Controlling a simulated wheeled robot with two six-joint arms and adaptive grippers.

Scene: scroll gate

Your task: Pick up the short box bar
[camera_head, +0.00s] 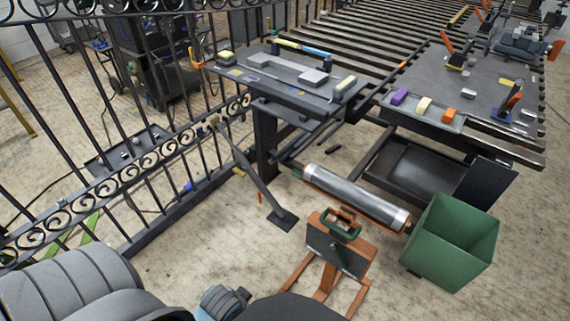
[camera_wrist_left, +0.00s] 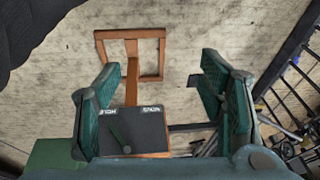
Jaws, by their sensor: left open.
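A light grey bar (camera_head: 285,68) lies on the dark work table (camera_head: 262,90) in the head view; I cannot tell for sure whether it is the short box bar. A thinner blue and yellow bar (camera_head: 303,49) lies behind it. My left gripper (camera_head: 222,302) shows only in part at the bottom of the head view, well apart from the table. In the left wrist view its teal fingers (camera_wrist_left: 160,100) are spread, with no object held. My right gripper is not in view.
A stand with a dark plate (camera_head: 325,250) is right of my left gripper. Behind it are a steel roller (camera_head: 358,197) and a green bin (camera_head: 452,240). An iron fence (camera_head: 150,165) runs along the left. A right table (camera_head: 480,85) holds coloured blocks.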

